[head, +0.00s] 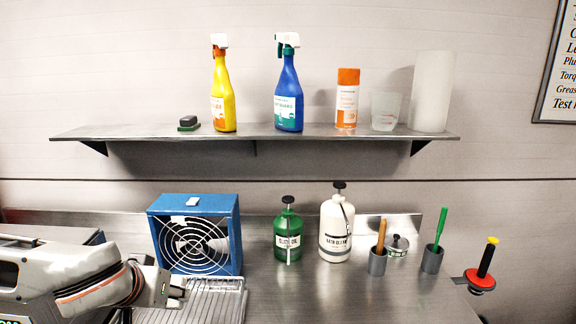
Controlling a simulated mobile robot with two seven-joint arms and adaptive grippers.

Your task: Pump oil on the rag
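A green pump bottle (288,234) with a black pump head and a white label reading something like "oil" stands upright on the metal bench. A thin pale spout hangs down its front. No rag can be made out in the head view. My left gripper (181,291) comes in from the left, low over the wire rack and in front of the blue fan. Its two dark fingertips look apart with nothing between them. It is left of the green bottle and clear of it. My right gripper does not show.
A white pump bottle (336,228) stands right of the green one. Beyond are grey cups (378,263) with handled tools, a small tin (398,246) and a red-based tool (480,279). The blue fan (196,234) stands behind the wire rack (215,300). The bench front is clear.

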